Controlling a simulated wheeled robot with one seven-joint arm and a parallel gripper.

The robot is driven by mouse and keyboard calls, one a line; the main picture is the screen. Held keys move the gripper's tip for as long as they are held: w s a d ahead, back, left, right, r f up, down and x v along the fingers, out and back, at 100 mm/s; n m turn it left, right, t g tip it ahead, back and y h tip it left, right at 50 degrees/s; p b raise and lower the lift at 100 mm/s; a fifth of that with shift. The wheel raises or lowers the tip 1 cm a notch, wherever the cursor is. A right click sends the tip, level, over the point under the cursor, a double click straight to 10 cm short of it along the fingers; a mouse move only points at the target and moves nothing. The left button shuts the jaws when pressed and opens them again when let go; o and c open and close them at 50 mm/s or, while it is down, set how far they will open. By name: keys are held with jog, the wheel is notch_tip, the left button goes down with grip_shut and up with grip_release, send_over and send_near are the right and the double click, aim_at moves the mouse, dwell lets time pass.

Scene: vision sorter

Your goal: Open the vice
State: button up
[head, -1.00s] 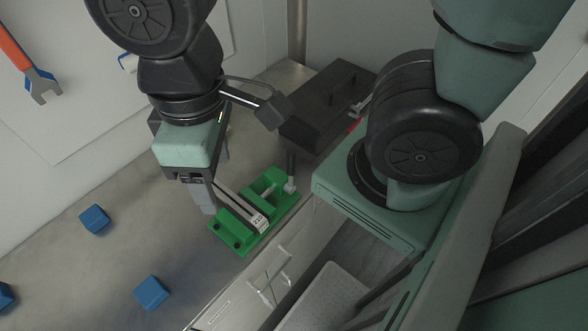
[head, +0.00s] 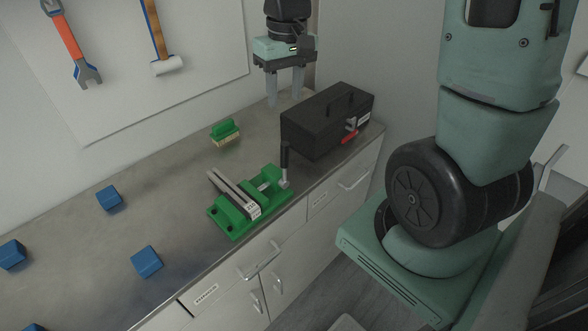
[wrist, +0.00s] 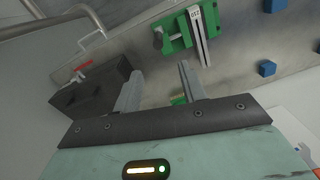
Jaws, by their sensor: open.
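The green vice (head: 234,222) stands on the worktop near its front edge in the head view. Its grey jaws run across it, and its dark handle (head: 285,160) stands upright at the right end. The vice also shows at the top of the wrist view (wrist: 176,43). I cannot tell how far its jaws are apart. My gripper (head: 285,101) is open and empty, behind the vice and close to the toolbox, pointing down. In the wrist view its two fingers (wrist: 160,85) are spread apart with nothing held between them.
A black toolbox (head: 312,128) with a red-handled tool stands right of the vice. A green brush (head: 225,131) lies behind the vice. Several blue cubes (head: 109,197) lie on the left. Tools hang on the back board (head: 115,90). Drawers (head: 270,262) line the counter front.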

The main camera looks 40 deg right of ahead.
jog(key=p, duration=0.2)
send_near(285, 164)
jog(key=f, duration=0.5)
jog(key=w+f, duration=0.1)
jog(key=f, duration=0.2)
jog(key=shift+d+f, duration=0.1)
jog(key=shift+d, duration=0.05)
